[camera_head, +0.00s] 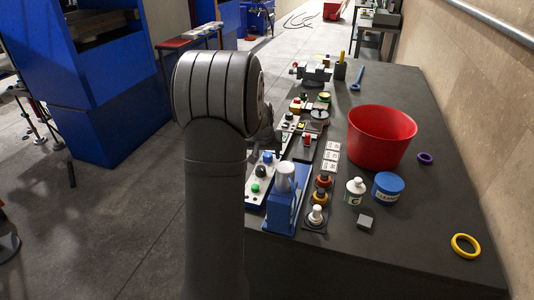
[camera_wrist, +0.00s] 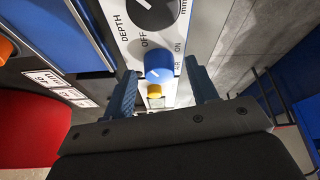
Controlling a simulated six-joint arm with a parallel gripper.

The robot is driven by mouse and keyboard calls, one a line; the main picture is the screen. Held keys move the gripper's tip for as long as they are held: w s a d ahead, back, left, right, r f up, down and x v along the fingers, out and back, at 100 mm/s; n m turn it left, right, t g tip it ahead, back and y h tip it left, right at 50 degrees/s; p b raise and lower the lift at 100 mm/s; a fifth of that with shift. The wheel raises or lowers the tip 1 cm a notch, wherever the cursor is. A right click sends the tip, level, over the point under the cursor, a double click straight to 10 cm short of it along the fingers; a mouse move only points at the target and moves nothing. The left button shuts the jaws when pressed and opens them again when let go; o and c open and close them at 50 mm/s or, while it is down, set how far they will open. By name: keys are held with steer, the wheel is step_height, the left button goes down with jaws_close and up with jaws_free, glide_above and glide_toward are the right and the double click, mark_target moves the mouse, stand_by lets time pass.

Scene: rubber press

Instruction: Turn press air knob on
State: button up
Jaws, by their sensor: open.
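In the wrist view a round blue knob (camera_wrist: 158,66) sits on a pale panel (camera_wrist: 203,22), with OFF, ON and AIR printed around it. A small light mark shows on the knob, but I cannot tell which label it points to. My gripper (camera_wrist: 161,68) is open, one dark finger on each side of the knob. Gaps show between the fingers and the knob, and nothing is held.
A black DEPTH dial (camera_wrist: 152,12) lies just above the knob and a yellow part (camera_wrist: 155,91) just below. In the head view, the dark table (camera_head: 370,265) holds a red bucket (camera_head: 380,137), a blue tub (camera_head: 388,188) and a blue upright device (camera_head: 285,207).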

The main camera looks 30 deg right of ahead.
steer(key=c, duration=1)
steer(key=shift+o, duration=0.2)
steer(key=m, duration=0.2)
steer(key=m+g+h, duration=0.1)
steer(key=m, duration=0.1)
steer(key=shift+w+a+m, duration=0.1)
steer(key=shift+w+m, duration=0.05)
steer(key=shift+m, duration=0.15)
steer(key=m+g, duration=0.1)
steer(key=m, duration=0.1)
steer(key=m+g, duration=0.1)
steer(key=m, duration=0.1)
steer(key=shift+w+m+h, duration=0.15)
steer(key=shift+m+h, duration=0.15)
steer(key=m+g, duration=0.2)
steer(key=m, duration=0.2)
steer(key=shift+w, duration=0.15)
steer(key=shift+w+m+g+y, duration=0.1)
steer(key=shift+m+g+y, duration=0.45)
steer(key=shift+m, duration=1.55)
